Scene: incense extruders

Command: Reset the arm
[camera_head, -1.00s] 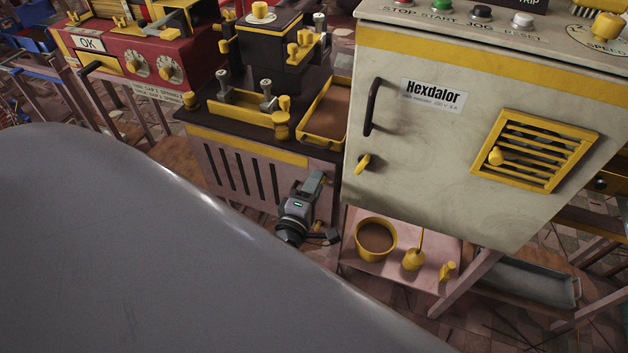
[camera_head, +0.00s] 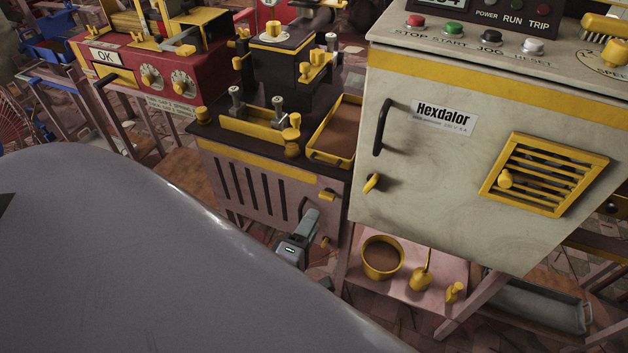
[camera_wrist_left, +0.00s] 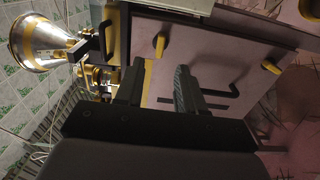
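My left wrist (camera_head: 297,240), grey with a small green light, shows in the camera_head view in front of the slotted cabinet. Its lower part is hidden behind the large grey shape of my own body, so the fingertips cannot be made out there. In the left wrist view my left gripper (camera_wrist_left: 158,86) has its two dark fingers apart with nothing between them. Beyond them are a cabinet panel with a dark handle (camera_wrist_left: 228,85) and yellow latches. My right gripper is in neither view.
The slotted cabinet (camera_head: 268,193) stands just behind my wrist. The Hexdalor cabinet (camera_head: 430,165) is to its right. A low shelf holds a yellow bowl (camera_head: 382,258) and a yellow oil can (camera_head: 420,279). A metal cone (camera_wrist_left: 38,42) shows in the left wrist view.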

